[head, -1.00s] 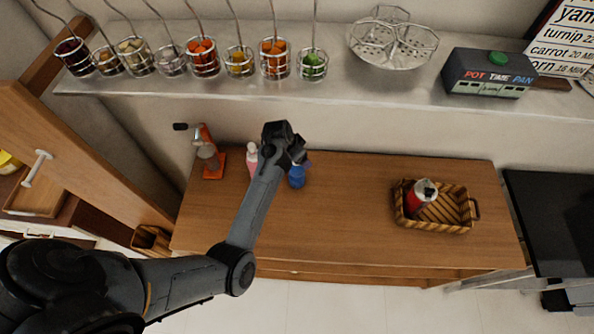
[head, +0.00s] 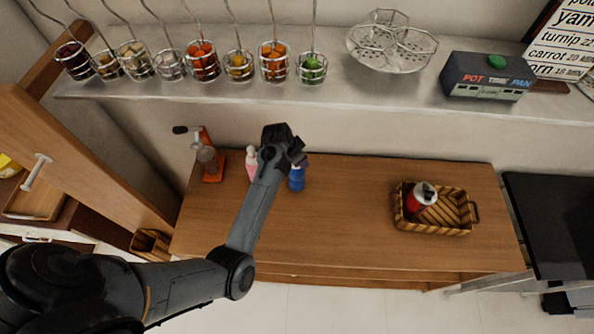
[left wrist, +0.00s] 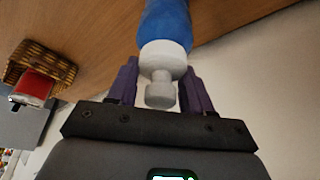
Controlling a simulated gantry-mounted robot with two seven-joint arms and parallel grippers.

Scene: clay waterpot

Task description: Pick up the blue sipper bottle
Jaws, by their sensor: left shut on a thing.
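The blue sipper bottle (head: 297,181) stands on the wooden counter in the head view, its upper part hidden behind my left gripper. In the left wrist view the blue bottle (left wrist: 168,22) has a white neck and cap. My left gripper (left wrist: 157,72) has its two dark purple fingers on either side of that white top, shut on it. In the head view my left gripper (head: 295,160) is above the counter at the bottle's top. My right gripper is not in view.
A pink bottle (head: 252,160) stands just left of the blue one. An orange stand (head: 212,165) is further left. A wicker basket (head: 450,222) holding a red bottle (head: 420,197) sits at the counter's right. The shelf (head: 300,95) runs behind. The counter's middle is clear.

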